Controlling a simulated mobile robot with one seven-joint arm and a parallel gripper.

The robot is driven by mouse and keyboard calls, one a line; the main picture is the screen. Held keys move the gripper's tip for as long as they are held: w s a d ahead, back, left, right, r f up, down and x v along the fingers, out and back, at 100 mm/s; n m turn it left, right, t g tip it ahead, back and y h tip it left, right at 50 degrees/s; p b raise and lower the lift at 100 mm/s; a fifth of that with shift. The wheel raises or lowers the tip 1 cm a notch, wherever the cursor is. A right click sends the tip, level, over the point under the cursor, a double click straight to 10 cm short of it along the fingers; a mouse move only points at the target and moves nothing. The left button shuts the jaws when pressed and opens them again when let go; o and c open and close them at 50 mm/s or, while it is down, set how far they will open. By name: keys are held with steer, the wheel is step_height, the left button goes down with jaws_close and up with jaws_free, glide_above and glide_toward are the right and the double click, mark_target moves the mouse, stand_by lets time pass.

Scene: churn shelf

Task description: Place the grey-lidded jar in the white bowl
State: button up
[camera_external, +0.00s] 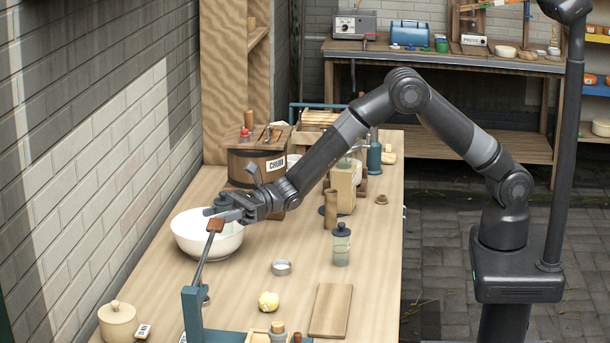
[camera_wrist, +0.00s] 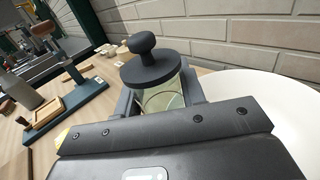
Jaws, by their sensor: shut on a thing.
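My gripper (camera_external: 230,207) is shut on a clear glass jar with a dark grey knobbed lid (camera_wrist: 158,66); in the external view this jar (camera_external: 221,202) is partly hidden by the fingers. It looks upright in the wrist view. The white bowl (camera_external: 208,244) stands on the table near the brick wall, and my gripper is at its rim height or above in the external view. The bowl also fills the right of the wrist view (camera_wrist: 265,112), beside the jar. I cannot tell how much of the jar is over the bowl.
A second jar with a blue-grey lid (camera_external: 341,245) stands right of the bowl. A blue lever press (camera_external: 194,310) stands in front, its handle rising near my gripper. The churn tub (camera_external: 250,166) is behind.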

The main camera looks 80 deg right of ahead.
steer(key=shift+f, duration=0.15)
steer(key=o, duration=1.1)
steer(key=shift+c, duration=0.2)
steer(key=shift+r, duration=0.3)
steer(key=v, duration=0.7)
steer(key=shift+s+d, duration=0.2)
